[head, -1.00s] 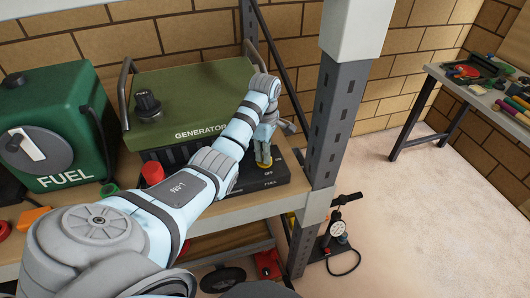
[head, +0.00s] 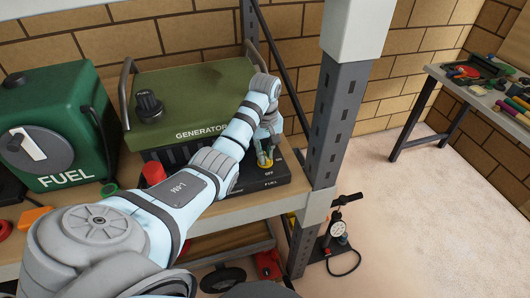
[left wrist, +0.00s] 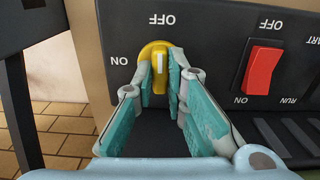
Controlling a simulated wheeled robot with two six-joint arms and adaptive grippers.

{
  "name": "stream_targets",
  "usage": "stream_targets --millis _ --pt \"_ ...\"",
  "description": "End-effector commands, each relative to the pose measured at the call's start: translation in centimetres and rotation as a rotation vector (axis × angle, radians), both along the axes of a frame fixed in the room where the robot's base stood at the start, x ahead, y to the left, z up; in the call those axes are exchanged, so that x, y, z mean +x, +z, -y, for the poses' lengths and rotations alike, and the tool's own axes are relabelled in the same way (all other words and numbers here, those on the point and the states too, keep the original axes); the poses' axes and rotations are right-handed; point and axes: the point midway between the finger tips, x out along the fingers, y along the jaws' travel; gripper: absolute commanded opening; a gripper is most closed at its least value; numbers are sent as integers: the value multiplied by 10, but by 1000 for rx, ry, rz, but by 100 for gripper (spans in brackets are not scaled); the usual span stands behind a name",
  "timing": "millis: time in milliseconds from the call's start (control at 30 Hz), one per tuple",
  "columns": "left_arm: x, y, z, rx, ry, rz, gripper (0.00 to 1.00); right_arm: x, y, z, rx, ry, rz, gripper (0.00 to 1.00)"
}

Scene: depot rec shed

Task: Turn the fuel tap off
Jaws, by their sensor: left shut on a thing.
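The fuel tap (left wrist: 148,51) is a yellow round knob with a raised lever and a white mark, set in a black panel. In the left wrist view its lever lines up with the OFF label above it; an ON label stands to its left. In the head view the tap (head: 264,164) shows small below my left gripper (head: 268,153). In the left wrist view my left gripper (left wrist: 162,68) is shut on the tap's lever, one finger on each side. My right gripper is not in view.
The green generator (head: 195,100) stands behind the panel. A red rocker switch (left wrist: 262,70) is beside the tap. A green fuel can (head: 60,130) stands at left, and a grey shelf post (head: 327,125) rises close to the right of the panel.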

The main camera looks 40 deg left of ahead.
Motion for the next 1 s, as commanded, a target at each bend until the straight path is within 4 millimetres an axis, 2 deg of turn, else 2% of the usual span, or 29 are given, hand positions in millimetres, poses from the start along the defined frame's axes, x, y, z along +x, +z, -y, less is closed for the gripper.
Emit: stream_targets --millis 667,700,800,1000 --pt "3 3 -2 5 -64 11 0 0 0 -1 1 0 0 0" --pt "2 3 -2 5 -64 10 19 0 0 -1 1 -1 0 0" --pt "2 2 -1 3 -64 8 32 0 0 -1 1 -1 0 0" --pt "1 1 0 2 -64 5 32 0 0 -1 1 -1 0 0"
